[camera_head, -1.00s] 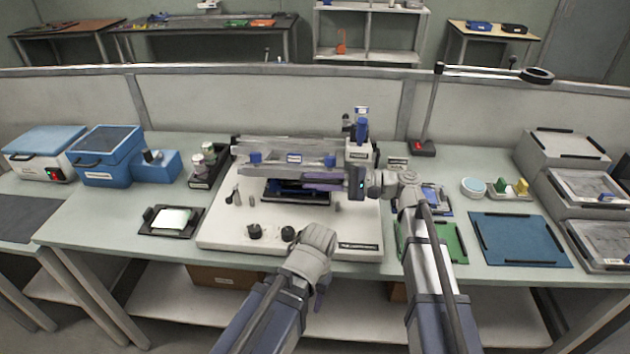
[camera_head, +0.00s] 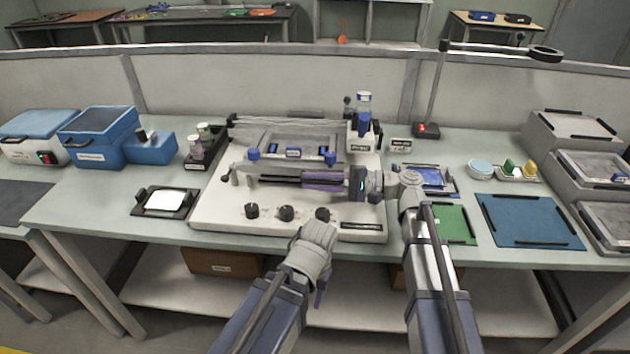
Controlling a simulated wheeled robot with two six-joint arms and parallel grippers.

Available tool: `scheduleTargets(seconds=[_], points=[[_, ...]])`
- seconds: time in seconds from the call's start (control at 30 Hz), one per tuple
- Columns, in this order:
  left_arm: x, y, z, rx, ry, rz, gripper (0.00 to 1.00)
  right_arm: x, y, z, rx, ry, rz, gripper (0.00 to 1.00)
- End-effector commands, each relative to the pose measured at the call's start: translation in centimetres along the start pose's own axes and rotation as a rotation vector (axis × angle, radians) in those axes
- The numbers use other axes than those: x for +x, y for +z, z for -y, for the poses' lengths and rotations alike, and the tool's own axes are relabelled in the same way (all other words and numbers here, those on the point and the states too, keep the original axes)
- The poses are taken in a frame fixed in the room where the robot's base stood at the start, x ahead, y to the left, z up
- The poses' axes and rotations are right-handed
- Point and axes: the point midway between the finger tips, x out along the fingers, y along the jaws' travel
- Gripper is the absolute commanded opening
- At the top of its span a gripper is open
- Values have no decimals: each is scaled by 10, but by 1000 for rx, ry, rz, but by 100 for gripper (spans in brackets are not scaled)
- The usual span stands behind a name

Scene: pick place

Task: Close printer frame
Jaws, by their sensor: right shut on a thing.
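The stencil printer has a white base (camera_head: 217,211) with several black knobs along its front. My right gripper (camera_head: 308,179), with long purple fingers, reaches in from the right and is shut on the front bar of the frame. The exact contact is partly hidden by the fingers. My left gripper (camera_head: 320,292) hangs in front of the table's front edge, apart from the printer. Its fingers are mostly hidden behind its wrist.
A blue-topped bottle (camera_head: 364,130) stands at the printer's back right. A black tray with a white pad (camera_head: 166,202) lies to the left. A green board (camera_head: 456,224) and blue mat (camera_head: 528,221) lie to the right. A lamp stand (camera_head: 433,95) rises behind.

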Motion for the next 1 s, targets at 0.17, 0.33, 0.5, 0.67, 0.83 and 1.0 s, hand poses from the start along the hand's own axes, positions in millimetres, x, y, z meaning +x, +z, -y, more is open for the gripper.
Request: scheduleTargets(seconds=[0.17,0.33,0.5,0.67,0.83,1.0], points=[[0,0,0,0,0,0,50,0,-1,1,2,-1,-3,0],[0,0,0,0,0,0,50,0,-1,1,2,-2,-3,24],[0,0,0,0,0,0,50,0,-1,1,1,-2,-1,43],[0,0,0,0,0,0,50,0,0,1,1,-2,0,45],[0,0,0,0,0,0,50,-3,0,1,1,-3,-1,45],[0,0,0,0,0,0,50,-27,-1,1,1,-4,-4,45]])
